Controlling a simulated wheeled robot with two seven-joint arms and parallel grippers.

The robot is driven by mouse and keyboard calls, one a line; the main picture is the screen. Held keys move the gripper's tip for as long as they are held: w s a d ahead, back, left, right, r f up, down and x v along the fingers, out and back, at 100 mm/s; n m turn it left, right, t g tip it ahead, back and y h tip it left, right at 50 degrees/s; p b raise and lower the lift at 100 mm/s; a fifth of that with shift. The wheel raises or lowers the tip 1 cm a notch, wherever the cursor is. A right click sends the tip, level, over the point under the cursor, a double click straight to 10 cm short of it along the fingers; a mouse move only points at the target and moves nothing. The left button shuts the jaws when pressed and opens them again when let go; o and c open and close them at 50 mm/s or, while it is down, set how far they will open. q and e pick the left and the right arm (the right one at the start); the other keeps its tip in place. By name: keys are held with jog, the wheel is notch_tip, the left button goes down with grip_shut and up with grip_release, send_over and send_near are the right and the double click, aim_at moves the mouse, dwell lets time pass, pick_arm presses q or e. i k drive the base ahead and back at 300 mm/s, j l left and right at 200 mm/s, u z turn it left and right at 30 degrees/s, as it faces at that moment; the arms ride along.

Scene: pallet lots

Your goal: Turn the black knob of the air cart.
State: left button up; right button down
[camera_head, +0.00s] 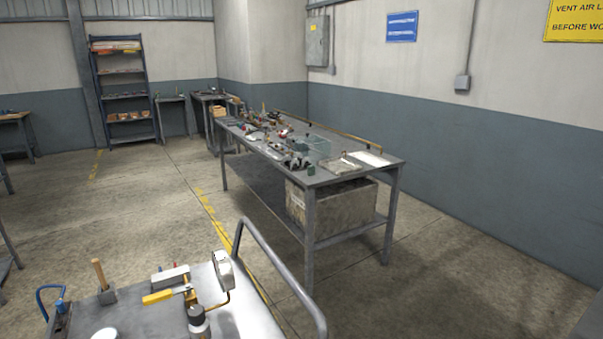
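The air cart (262,326) is at the bottom left, a grey metal top with a curved grey push handle (284,262) on its right side. On it stands an upright fitting with a dark round cap (196,314) that looks like the black knob; its lower part is cut off by the picture edge. Beside it are a brass valve with a yellow lever (158,296) and a white boxy gauge (222,269) on a thin pipe. Neither of my grippers is in view.
On the cart are also a wooden-handled tool (100,274), a blue hose (42,300) and a white round object (105,334). A long workbench (330,180) full of small parts stands behind, with a crate (338,206) on its lower shelf. The floor at right is clear.

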aim_at(196, 315)
jog(key=k+j+z, duration=0.1)
jog(key=j, duration=0.35)
jog(key=k+j+z, duration=0.1)
jog(key=k+j, duration=0.2)
jog(key=j, duration=0.15)
jog(key=k+j, duration=0.25)
jog(key=j, duration=0.2)
jog(key=k+j+z, duration=0.15)
jog(key=j, duration=0.3)
jog(key=k+j+z, duration=0.1)
jog(key=k+j, duration=0.2)
jog(key=j, duration=0.1)
